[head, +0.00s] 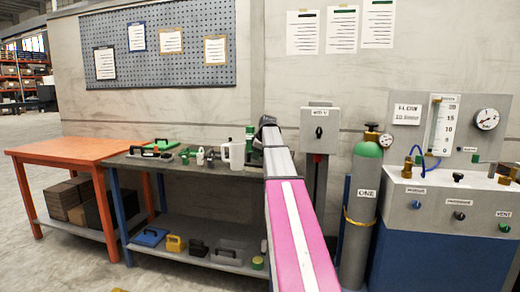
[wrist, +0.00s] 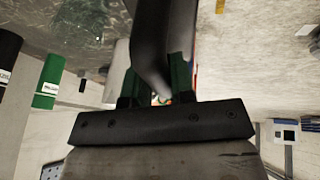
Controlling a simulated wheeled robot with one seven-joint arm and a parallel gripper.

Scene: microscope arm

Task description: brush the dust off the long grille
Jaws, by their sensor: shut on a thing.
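My gripper (wrist: 157,80) shows in the wrist view as two green fingers above a dark bar. It is shut on a dark, smooth, curved handle (wrist: 150,40) that runs up out of the frame. I cannot see the far end of this handle, so I cannot tell whether it is a brush. In the head view my pink and white arm reaches toward the right end of the grey workbench (head: 195,168), and the gripper is not clear there. I cannot make out the long grille or any dust in either view.
A white jug (head: 234,155) and a green tray (head: 160,144) stand on the workbench. An orange table (head: 75,148) adjoins it at left. A grey box (head: 320,130) on a post, a green-topped gas cylinder (head: 363,190) and a gauge panel (head: 450,125) stand right of my arm.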

